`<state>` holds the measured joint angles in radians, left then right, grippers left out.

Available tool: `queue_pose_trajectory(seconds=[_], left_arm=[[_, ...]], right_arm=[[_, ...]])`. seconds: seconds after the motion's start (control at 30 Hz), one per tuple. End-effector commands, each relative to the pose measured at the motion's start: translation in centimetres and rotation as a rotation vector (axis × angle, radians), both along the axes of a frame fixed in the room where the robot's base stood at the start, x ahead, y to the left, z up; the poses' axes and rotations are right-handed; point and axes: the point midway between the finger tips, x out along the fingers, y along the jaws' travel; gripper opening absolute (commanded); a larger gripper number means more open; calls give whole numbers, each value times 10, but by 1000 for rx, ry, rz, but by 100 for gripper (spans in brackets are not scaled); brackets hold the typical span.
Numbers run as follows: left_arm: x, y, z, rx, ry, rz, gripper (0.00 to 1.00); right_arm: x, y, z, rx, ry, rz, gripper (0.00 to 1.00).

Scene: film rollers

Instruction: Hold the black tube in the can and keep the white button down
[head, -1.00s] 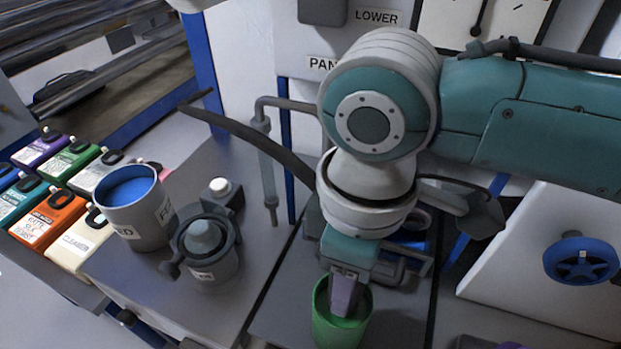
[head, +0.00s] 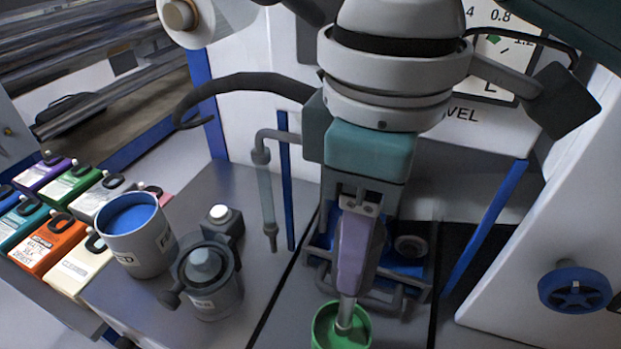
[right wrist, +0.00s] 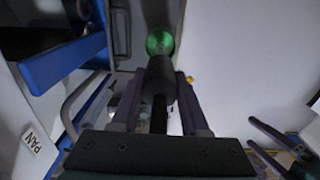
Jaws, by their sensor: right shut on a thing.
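My right gripper (head: 350,290) is shut on the black tube, with its fingers pointing down above the green can (head: 325,335). The tube's grey lower end (head: 345,314) shows below the fingertips and reaches into the can's mouth. In the right wrist view the dark tube (right wrist: 160,75) lies between the fingers and points at the green can (right wrist: 160,43). A dark curved hose (head: 250,84) arcs left from behind my wrist; its join to the held piece is hidden. The white button (head: 219,213) is on a grey pump-like unit, with nothing touching it.
A grey can (head: 158,249) of blue liquid stands left of the grey unit (head: 215,300). Several coloured jugs (head: 50,240) stand at far left. A clear vertical tube (head: 266,200) hangs behind the button. A blue handwheel (head: 575,286) is at right.

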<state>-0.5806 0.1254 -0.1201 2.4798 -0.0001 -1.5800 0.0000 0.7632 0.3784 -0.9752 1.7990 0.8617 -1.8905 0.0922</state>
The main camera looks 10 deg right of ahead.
Motion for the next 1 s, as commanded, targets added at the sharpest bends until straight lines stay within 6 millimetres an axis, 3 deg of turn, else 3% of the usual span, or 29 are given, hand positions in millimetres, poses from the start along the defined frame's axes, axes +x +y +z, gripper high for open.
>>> queue_pose_trajectory(seconds=[0.13,0.3,1.0], left_arm=[[0,-1,7,-2,0,1,100],[0,-2,17,-7,0,5,100],[0,-2,74,-7,-1,4,100]], right_arm=[[1,1,44,1,-6,1,0],[1,0,73,1,-3,0,0],[0,0,127,0,2,-1,0]])
